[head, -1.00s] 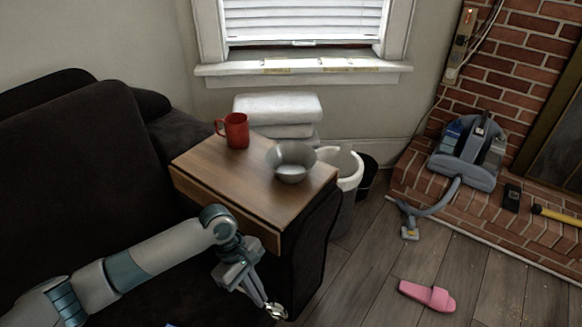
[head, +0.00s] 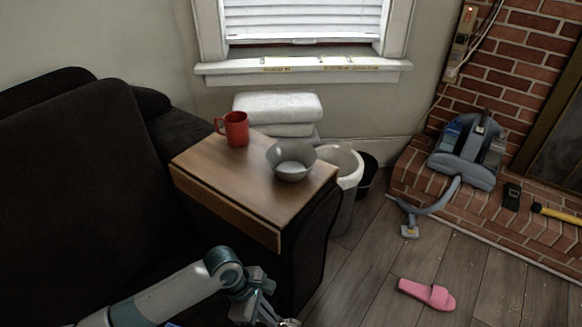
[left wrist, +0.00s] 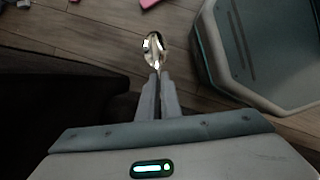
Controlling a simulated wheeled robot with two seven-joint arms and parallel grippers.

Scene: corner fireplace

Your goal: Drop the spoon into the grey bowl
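The grey bowl (head: 291,161) stands upright on the small wooden table (head: 215,172), near its right corner. It looks empty from above. My left gripper (head: 266,318) is low at the bottom of the head view, in front of and below the table. In the left wrist view my left gripper (left wrist: 157,92) is shut on the shiny metal spoon (left wrist: 153,46), whose bowl end points away from the fingers. The spoon shows only partly in the head view (head: 290,322), at the bottom edge. My right gripper is not in view.
A red mug (head: 236,129) stands on the table, left of the grey bowl. A dark sofa (head: 75,170) fills the left side. A white bin (head: 350,175) stands behind the table's right end. A pink slipper (head: 427,294) and a vacuum cleaner (head: 467,150) are at right.

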